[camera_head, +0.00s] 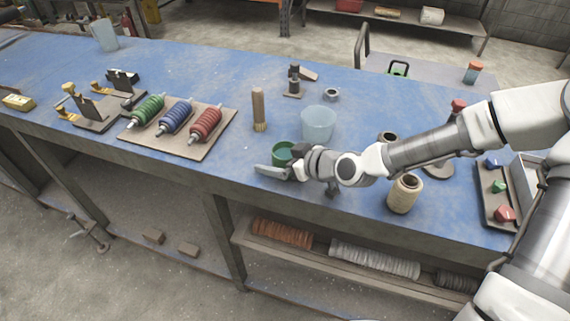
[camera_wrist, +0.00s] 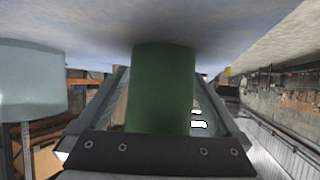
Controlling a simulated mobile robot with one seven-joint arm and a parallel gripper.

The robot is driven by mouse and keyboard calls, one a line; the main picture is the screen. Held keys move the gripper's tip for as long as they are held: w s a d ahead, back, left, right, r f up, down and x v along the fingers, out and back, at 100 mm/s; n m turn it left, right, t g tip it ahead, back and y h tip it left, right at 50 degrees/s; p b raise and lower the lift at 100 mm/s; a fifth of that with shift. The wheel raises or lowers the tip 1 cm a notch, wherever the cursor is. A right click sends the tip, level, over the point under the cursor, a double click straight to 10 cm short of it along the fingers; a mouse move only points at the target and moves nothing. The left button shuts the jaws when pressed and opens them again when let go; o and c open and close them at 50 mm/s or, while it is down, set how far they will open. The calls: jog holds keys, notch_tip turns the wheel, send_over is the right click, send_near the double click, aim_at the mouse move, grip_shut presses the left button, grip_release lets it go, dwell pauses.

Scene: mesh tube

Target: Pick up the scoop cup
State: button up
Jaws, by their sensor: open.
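The scoop cup, a small dark green cup (camera_head: 282,151), stands on the blue workbench (camera_head: 215,83) near its front edge. My gripper (camera_head: 276,168) is at the cup, low over the bench, and partly covers the cup's lower right side. In the wrist view, the green cup (camera_wrist: 162,88) fills the space between the two fingers of my open gripper (camera_wrist: 166,80). The picture there is upside down, with the bench at the top. I cannot tell whether either finger touches the cup.
A translucent pale-blue tub (camera_head: 319,124) stands just behind the cup. A wooden-handled brush (camera_head: 259,108) stands to its left. A board with colored coils (camera_head: 214,141) lies farther left. A twine spool (camera_head: 404,194) stands to the right.

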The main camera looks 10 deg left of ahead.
jog(key=c, duration=1.5)
jog(key=shift+r, duration=0.1)
notch_tip(320, 180, up, 5)
jog(key=shift+w+f+p, duration=0.1)
jog(key=shift+f+p, duration=0.1)
jog(key=shift+p, duration=0.45)
jog(key=w+d+r+p, duration=0.1)
jog(key=d+r, duration=0.1)
jog(key=d, duration=0.1)
jog(key=w+d+r+p, duration=0.1)
jog(key=d+r, duration=0.1)
jog(key=d, duration=0.2)
jog(key=w+d+r, duration=0.2)
jog(key=d, duration=0.1)
jog(key=shift+d+r+p, duration=0.1)
jog(key=shift+d+p, duration=0.3)
